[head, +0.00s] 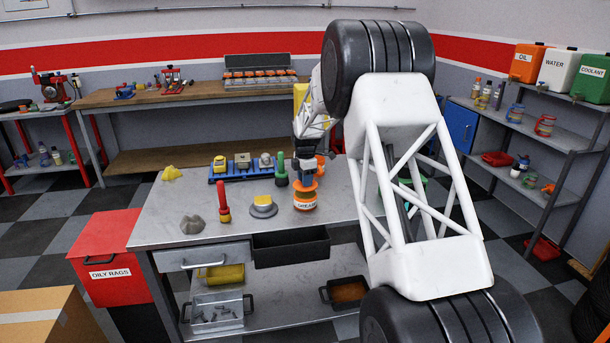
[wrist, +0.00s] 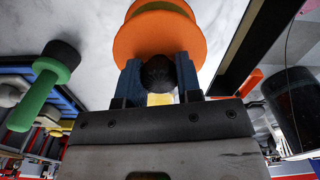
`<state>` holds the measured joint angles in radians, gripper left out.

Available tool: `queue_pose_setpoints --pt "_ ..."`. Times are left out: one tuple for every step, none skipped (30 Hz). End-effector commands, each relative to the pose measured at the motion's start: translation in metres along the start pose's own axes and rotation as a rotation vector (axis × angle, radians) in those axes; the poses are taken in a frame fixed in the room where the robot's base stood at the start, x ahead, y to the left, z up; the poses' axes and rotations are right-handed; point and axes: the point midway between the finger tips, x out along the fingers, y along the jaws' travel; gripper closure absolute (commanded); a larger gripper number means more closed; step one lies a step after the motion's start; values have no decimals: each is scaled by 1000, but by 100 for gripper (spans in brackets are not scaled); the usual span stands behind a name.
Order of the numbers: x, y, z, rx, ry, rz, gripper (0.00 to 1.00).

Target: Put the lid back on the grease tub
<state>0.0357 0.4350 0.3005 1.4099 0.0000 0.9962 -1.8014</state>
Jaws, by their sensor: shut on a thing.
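The grease tub (head: 305,205) stands upright on the grey workbench, an orange tub with a white label. My gripper (head: 307,176) is directly above it, pointing down. In the wrist view, my gripper (wrist: 159,78) has its two blue fingers shut on the round black knob (wrist: 158,72) of the orange lid (wrist: 165,38). The lid looks level and lies over the tub's top. I cannot tell whether it is seated on the rim or slightly above it. The fingers and lid hide the tub's opening.
A red-handled tool (head: 223,205) and a grey round piece with a yellow top (head: 263,206) stand left of the tub. A green-handled tool (head: 281,172) and a blue tray (head: 232,173) are close behind. A black open bin (head: 290,247) hangs at the bench front.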

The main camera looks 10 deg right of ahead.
Motion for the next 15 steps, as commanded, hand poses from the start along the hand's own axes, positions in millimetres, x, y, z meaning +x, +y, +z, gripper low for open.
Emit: queue_pose_setpoints --pt "4 0 0 0 0 -1 90" --pt "6 0 0 0 0 -1 90" --pt "9 0 0 0 0 -2 90" --pt "11 0 0 0 0 -2 90" --pt "13 0 0 0 0 -2 90" --pt "15 0 0 0 0 -1 90" --pt "17 0 0 0 0 -1 90" --pt "18 0 0 0 0 -1 90" --pt "20 0 0 0 0 0 90" --pt "21 0 0 0 0 0 90" --pt "22 0 0 0 0 0 90" --pt "23 0 0 0 0 0 90" --pt "24 0 0 0 0 0 90" --pt "25 0 0 0 0 0 90" --pt "26 0 0 0 0 0 90"
